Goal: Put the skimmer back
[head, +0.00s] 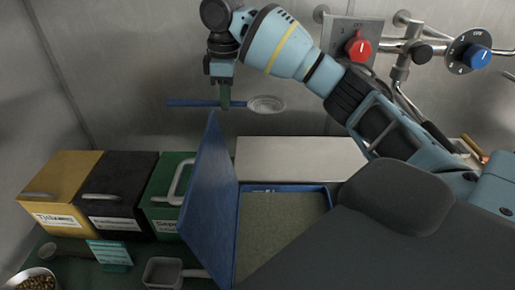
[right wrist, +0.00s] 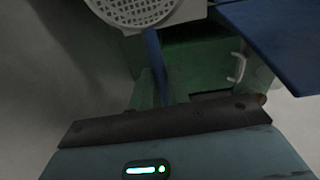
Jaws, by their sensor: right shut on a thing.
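The skimmer has a blue handle and a pale perforated round head (head: 266,104). My right gripper (head: 224,100) is shut on its handle and holds it in the air in front of the back wall. The handle lies level in the head view, with the head to the right of the gripper. In the right wrist view the perforated head (right wrist: 150,10) shows at the top, with the blue handle (right wrist: 156,60) running down from it to the fingers. My left gripper is not in view.
A blue box (head: 238,230) with its lid (head: 207,200) standing open is below the skimmer. Yellow (head: 62,178), black (head: 110,190) and green (head: 165,205) bins stand at left. Scoops and a bowl lie in front. Red (head: 358,47) and blue (head: 480,57) knobs are on the wall.

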